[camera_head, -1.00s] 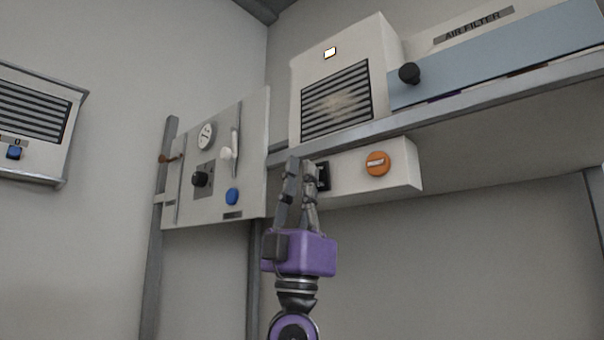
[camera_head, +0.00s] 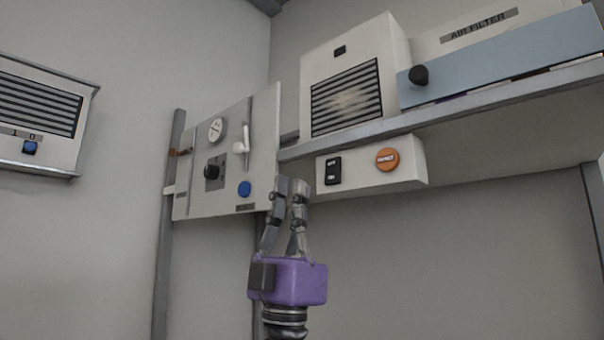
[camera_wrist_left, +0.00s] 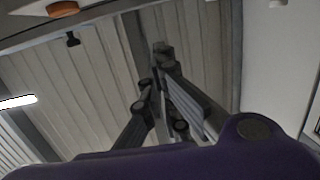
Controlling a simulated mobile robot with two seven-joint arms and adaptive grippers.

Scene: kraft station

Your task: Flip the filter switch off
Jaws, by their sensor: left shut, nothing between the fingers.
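The filter switch (camera_head: 333,170) is a black rocker on the front of a white control box (camera_head: 408,163) under the shelf, left of an orange round button (camera_head: 387,159). The air filter unit (camera_head: 397,55) stands above it, and its small indicator (camera_head: 340,51) is dark. My left gripper (camera_head: 291,188) points up, below and left of the switch and apart from it. Its fingers are shut and empty; they also show in the left wrist view (camera_wrist_left: 162,50). My right gripper is not in view.
A grey shelf edge (camera_head: 440,111) runs above the control box. A wall panel (camera_head: 262,130) with a gauge, black knob, white lever and blue button stands left of my gripper. A vented unit (camera_head: 38,165) hangs at far left. Space below the control box is clear.

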